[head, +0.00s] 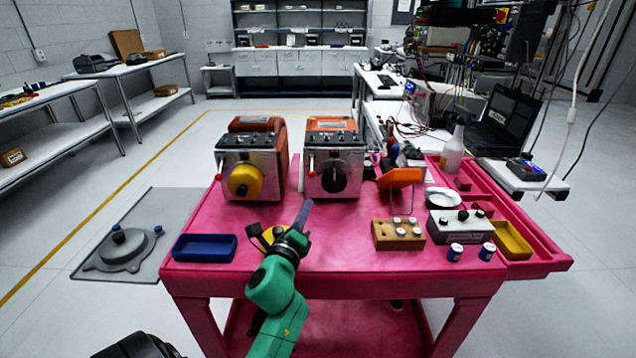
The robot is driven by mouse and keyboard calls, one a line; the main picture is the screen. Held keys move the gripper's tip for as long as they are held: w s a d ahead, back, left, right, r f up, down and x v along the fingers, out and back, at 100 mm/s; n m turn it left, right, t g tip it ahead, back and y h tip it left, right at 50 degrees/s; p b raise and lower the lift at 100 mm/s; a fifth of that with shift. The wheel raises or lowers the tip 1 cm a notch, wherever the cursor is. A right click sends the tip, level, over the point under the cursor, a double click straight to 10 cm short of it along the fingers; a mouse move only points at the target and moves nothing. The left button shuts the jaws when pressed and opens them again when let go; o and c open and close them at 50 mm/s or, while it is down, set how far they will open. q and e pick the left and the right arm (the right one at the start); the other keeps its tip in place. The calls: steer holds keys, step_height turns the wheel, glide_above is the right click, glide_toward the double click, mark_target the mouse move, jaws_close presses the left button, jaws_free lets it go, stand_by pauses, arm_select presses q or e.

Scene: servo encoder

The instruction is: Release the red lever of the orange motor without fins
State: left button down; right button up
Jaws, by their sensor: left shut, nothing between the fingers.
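Two orange-topped motors with metal front plates stand side by side at the back of the pink cart (330,238). The left motor (258,124) has a yellow round hub on its front and a small red lever (219,177) at its left edge. The right motor (331,125) has a dark round hub and a red-and-white lever (311,170) at its left edge. I cannot tell clearly which one lacks fins. My left gripper (304,210) is shut and empty, in front of the gap between the motors, apart from both levers. My right gripper is out of view.
A blue tray (204,248) lies at the cart's front left. A wooden block (398,235), a grey control box (459,228), an orange stand (400,178) and a yellow tray (512,240) fill the right side. The cart's middle is mostly clear.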

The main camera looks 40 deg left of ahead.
mark_target(312, 169)
arm_select(q)
steer(key=f+p+x, duration=0.1)
steer(key=x, duration=0.9)
steer(key=shift+w+r, duration=0.2)
steer(key=shift+r, duration=0.15)
steer(key=shift+s+d+r+p, duration=0.2)
steer(key=shift+s+r+p, duration=0.1)
steer(key=shift+r+p, duration=0.35)
